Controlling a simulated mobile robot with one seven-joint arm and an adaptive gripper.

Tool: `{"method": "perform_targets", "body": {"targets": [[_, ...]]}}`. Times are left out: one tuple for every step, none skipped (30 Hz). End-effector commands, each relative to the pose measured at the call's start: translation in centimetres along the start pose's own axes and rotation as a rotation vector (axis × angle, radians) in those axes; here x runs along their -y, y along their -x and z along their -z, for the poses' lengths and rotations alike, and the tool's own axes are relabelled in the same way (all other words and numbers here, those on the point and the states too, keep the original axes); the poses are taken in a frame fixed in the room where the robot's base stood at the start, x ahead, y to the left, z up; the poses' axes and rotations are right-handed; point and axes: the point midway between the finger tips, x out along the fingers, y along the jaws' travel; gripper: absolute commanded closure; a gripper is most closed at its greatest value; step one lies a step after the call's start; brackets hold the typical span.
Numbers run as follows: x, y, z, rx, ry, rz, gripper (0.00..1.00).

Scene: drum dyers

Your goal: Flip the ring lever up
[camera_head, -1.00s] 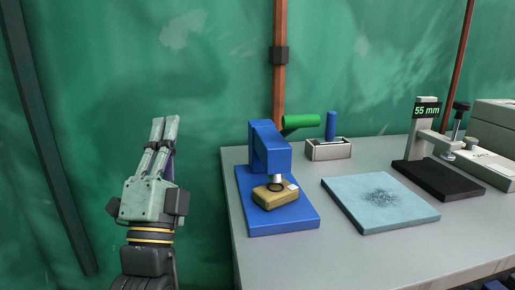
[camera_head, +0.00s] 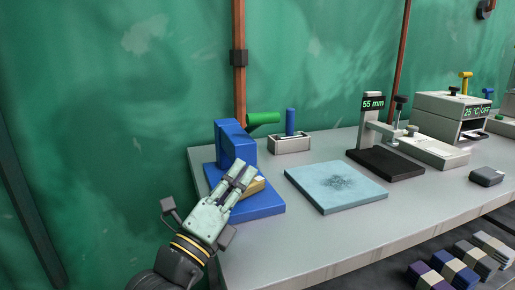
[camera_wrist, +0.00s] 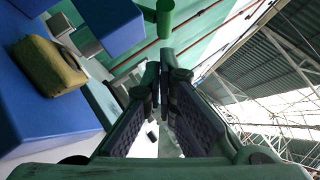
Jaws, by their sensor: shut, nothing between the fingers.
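I cannot tell for sure which part is the ring lever. A blue press (camera_head: 234,147) stands at the table's left end, with a green lever handle (camera_head: 263,118) sticking out at its back. The handle shows at the top of the wrist view (camera_wrist: 165,18). A tan block (camera_wrist: 48,65) lies on the press base; my gripper partly hides it in the head view. Behind, a small grey box (camera_head: 292,145) carries an upright blue lever (camera_head: 290,121). My gripper (camera_head: 243,172) appears in front of the press, shut and empty, fingers pointing up and right.
A light blue slab (camera_head: 335,187) lies mid-table, beside a black-based stand (camera_head: 387,164) reading 55 mm. A grey machine (camera_head: 450,118) and a small black box (camera_head: 486,176) are farther right. Folded stacks (camera_head: 463,276) lie below the table. The table's front strip is clear.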

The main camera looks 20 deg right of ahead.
Motion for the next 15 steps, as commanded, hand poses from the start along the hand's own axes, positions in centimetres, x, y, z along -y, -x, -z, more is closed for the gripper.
{"method": "perform_targets", "body": {"targets": [[0.2,-0.6,-0.1,-0.002,0.001,0.000,1.00],[0.3,-0.9,-0.1,-0.003,0.002,0.001,1.00],[0.4,-1.5,-0.1,-0.004,0.003,0.001,1.00],[0.4,-2.0,-0.1,-0.003,0.003,0.001,1.00],[0.5,-2.6,-0.1,-0.003,0.002,0.000,1.00],[0.5,-3.3,-0.1,-0.004,0.003,0.001,1.00],[0.5,-3.9,-0.2,-0.003,0.003,0.000,1.00],[0.5,-4.5,-0.2,-0.003,0.003,0.001,1.00],[0.5,-5.3,-0.1,-0.004,0.003,0.000,1.00],[0.5,-5.8,-0.2,-0.003,0.003,0.000,1.00],[0.5,-6.3,-0.2,-0.002,0.003,0.001,1.00],[0.5,-7.0,-0.1,-0.003,0.003,0.001,1.00],[0.4,-7.5,-0.1,-0.002,0.003,0.000,1.00],[0.4,-7.9,-0.1,-0.002,0.002,0.000,1.00],[0.4,-8.4,-0.1,-0.002,0.002,0.001,1.00]]}}
